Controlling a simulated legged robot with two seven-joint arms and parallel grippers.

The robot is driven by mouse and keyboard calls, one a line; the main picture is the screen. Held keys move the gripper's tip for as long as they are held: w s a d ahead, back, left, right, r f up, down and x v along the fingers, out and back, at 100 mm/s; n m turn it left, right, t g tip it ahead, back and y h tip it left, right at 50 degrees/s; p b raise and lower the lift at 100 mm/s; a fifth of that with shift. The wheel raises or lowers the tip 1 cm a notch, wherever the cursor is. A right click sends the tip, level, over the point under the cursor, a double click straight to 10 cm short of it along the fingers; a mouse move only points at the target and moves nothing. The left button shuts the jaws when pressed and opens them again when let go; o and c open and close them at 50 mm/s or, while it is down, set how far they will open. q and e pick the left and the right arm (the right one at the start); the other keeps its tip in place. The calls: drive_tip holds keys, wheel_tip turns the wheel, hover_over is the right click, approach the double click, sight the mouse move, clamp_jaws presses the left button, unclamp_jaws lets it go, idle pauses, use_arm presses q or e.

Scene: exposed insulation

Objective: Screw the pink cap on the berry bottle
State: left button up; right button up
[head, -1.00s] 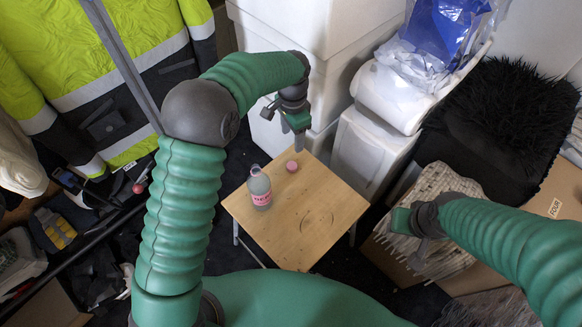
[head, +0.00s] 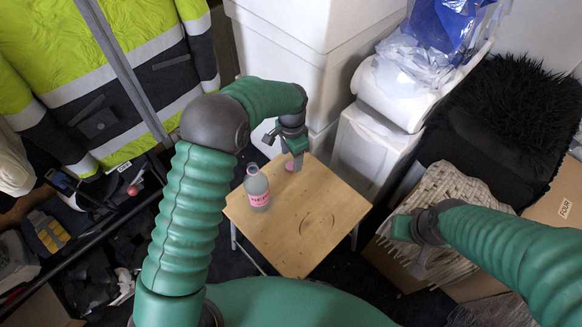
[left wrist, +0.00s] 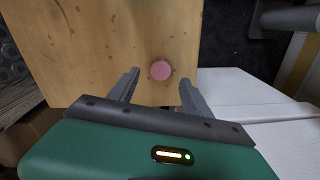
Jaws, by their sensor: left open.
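The berry bottle (head: 257,188) stands upright on the small wooden table (head: 300,232). It is clear with a pink label, and its neck looks uncapped. The pink cap (head: 290,166) lies on the table near its far edge, to the right of the bottle. My left gripper (head: 294,160) points down right at the cap and partly covers it in the head view. In the left wrist view the cap (left wrist: 161,70) lies just ahead of and between the two open fingers, with nothing held. My right gripper (head: 408,232) hangs right of the table; its jaws are unclear.
White plastic bins (head: 310,50) stand right behind the table. A woven basket-like item (head: 445,190) and a black furry cushion (head: 515,110) are at the right. A high-visibility jacket (head: 100,70) hangs at the left. The front of the tabletop is clear.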

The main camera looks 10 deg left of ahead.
sight(291, 166)
use_arm(q)
wheel_tip(291, 166, down, 4)
drive_tip(key=shift+a+f+b, duration=0.1)
drive_tip(key=shift+a+b, duration=0.05)
drive_tip(key=shift+b, duration=0.6)
drive_tip(key=shift+s, duration=0.1)
use_arm(e)
drive_tip(key=shift+s+x, duration=0.25)
drive_tip(key=shift+x, duration=0.75)
use_arm(q)
drive_tip(key=shift+c, duration=0.5)
use_arm(e)
drive_tip(key=shift+f, duration=0.1)
use_arm(q)
clamp_jaws()
